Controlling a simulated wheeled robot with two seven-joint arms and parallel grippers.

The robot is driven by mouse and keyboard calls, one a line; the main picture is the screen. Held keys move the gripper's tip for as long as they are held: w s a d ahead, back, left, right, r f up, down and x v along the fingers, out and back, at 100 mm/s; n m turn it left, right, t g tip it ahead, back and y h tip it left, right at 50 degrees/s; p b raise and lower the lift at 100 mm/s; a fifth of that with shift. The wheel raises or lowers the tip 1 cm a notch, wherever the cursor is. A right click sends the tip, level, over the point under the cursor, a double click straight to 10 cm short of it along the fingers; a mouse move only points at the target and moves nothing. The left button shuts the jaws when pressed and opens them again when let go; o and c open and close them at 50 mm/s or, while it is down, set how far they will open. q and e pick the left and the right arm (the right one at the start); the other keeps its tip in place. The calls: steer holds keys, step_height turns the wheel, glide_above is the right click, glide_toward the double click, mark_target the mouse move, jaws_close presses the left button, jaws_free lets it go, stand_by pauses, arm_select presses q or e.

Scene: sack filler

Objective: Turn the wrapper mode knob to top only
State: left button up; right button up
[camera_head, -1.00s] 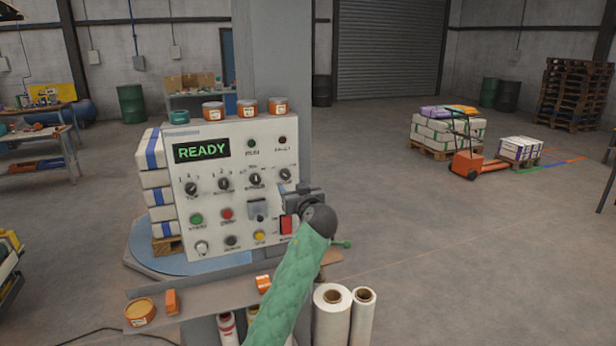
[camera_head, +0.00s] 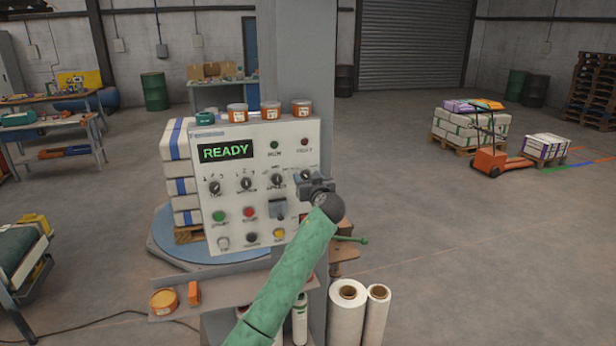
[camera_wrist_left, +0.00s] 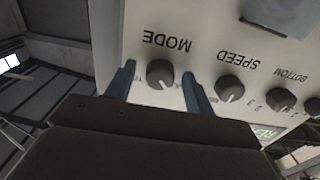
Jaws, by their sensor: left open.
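The wrapper mode knob (camera_head: 306,174) is the rightmost dark knob in the row on the pale control panel (camera_head: 236,178), partly covered by my gripper. In the left wrist view, the round black mode knob (camera_wrist_left: 160,73) appears below the upside-down word MODE, with a light pointer mark. My left gripper (camera_wrist_left: 158,86) is open, with one blue-grey finger on each side of the knob and a visible gap to each. In the head view, my left gripper (camera_head: 310,182) is at the panel's right side. The knob's setting is not readable. My right gripper is not in view.
The speed knob (camera_wrist_left: 229,88) sits close beside one finger. The panel display (camera_head: 226,151) reads READY. Orange-labelled tubs (camera_head: 270,110) stand on the panel top. White film rolls (camera_head: 347,312) stand below at the right. Open floor lies further right.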

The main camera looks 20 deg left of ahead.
arm_select(q)
steer(key=c, duration=1)
